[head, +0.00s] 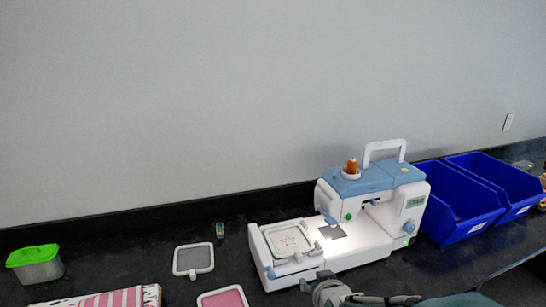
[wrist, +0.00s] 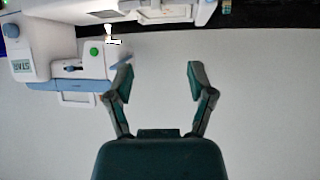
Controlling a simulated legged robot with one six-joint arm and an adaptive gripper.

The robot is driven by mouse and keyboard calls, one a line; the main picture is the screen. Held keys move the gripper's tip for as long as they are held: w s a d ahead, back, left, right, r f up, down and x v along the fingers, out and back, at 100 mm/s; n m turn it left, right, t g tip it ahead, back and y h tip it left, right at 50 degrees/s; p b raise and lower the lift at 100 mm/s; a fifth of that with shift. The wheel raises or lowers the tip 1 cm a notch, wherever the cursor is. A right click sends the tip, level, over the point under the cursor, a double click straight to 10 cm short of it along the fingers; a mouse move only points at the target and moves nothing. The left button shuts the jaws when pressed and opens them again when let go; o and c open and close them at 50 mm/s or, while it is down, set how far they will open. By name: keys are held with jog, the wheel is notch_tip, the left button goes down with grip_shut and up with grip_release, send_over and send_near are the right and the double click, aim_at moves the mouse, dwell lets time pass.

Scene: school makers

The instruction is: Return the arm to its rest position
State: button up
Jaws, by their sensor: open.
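My gripper (wrist: 160,80) is open and empty in the wrist view, its two dark green fingers spread apart with only grey wall between them. The white and blue sewing machine (wrist: 75,65) appears upside down at the upper left of that view, beyond the left finger. In the head view, part of my arm (head: 330,291) shows at the bottom edge, in front of the sewing machine (head: 345,190).
Two blue bins (head: 460,232) stand right of the machine on the dark counter (head: 120,250).

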jog(key=s+d+r+g, duration=0.2)
jog(key=s+r, duration=0.1)
jog(key=s, duration=0.3)
jog(key=s+d+r+m+g+h, duration=0.1)
jog(key=s+r, duration=0.2)
jog(key=s, duration=0.4)
jog(key=s+d+r+g, duration=0.2)
jog(key=s+r, duration=0.1)
jog(key=s, duration=0.4)
jog(key=shift+d+m+g+h, duration=0.3)
jog(key=shift+m, duration=0.1)
